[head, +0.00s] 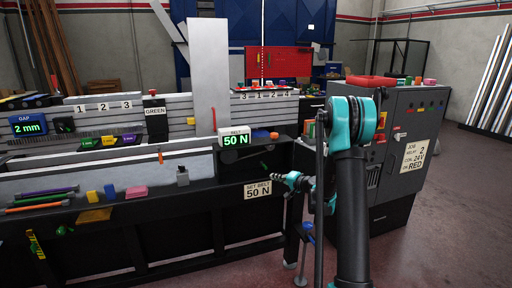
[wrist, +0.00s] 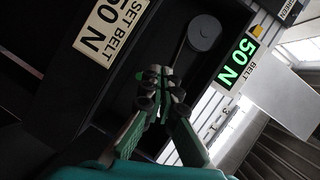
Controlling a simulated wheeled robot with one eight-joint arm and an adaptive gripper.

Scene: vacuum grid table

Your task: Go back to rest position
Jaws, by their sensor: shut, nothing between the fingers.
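My gripper (wrist: 160,88) shows in the wrist view with its green and black fingers closed together and nothing between them. It points toward the dark front of the machine, close to a round grey pulley (wrist: 203,33). In the head view my gripper (head: 274,177) is at the end of my teal and black arm, right of the "SET BELT 50 N" label (head: 257,190). The belt display (head: 234,140) reads 50 N in green; it also shows in the wrist view (wrist: 237,63). I cannot tell from these views whether the fingers touch the machine.
The long grid table (head: 110,215) fills the left, with coloured tools on its front ledge. A grey control cabinet (head: 402,155) with a red coil (head: 371,81) on top stands right, behind my arm. The floor (head: 455,210) at the right is clear.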

